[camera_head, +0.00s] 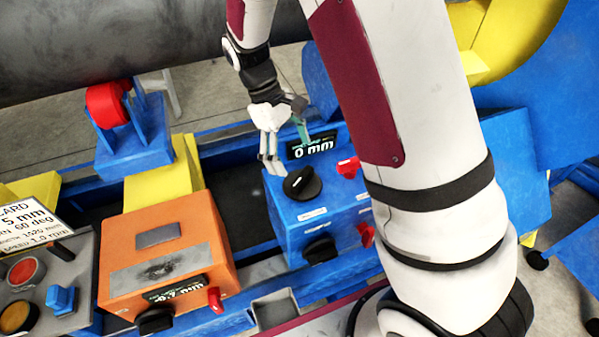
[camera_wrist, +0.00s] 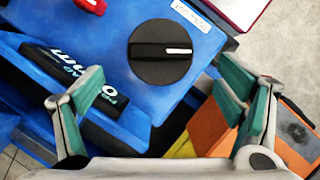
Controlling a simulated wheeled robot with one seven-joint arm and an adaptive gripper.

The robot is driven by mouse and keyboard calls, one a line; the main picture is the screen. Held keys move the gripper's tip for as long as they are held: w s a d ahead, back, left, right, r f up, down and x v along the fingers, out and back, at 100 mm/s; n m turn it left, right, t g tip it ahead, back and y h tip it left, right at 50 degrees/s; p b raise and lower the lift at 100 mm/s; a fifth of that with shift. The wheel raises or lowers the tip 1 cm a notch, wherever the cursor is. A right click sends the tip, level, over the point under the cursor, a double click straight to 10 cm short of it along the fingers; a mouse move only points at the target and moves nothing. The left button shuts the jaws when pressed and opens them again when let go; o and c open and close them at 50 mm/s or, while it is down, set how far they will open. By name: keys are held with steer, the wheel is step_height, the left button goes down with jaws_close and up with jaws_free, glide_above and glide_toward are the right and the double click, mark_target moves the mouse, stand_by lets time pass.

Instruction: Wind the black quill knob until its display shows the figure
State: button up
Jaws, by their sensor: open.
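A round black knob (camera_head: 302,183) with a white pointer line sits on top of a blue box (camera_head: 330,208). A dark display (camera_head: 311,147) behind it reads 0 mm. A second black knob (camera_head: 320,249) is on the box's front face. I cannot read which label says quill. My gripper (camera_head: 288,156) is open and empty over the blue box, beside the display. In the wrist view the top knob (camera_wrist: 163,53) lies ahead, between the lines of the spread fingers (camera_wrist: 153,100) and apart from them. The display (camera_wrist: 75,78) is partly behind the left finger.
Red handles (camera_head: 348,167) stick out by the blue box. An orange box (camera_head: 168,252) to the left has its own display (camera_head: 176,288), black knob (camera_head: 155,320) and red lever (camera_head: 215,299). A card (camera_head: 30,222) and button panel (camera_head: 50,290) are at far left. A large grey cylinder (camera_head: 150,40) crosses behind.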

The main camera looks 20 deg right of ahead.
mark_target(301, 175)
steer(key=x, duration=0.6)
steer(key=shift+f+b, duration=0.1)
steer(key=shift+b, duration=0.3)
steer(key=c, duration=1.1)
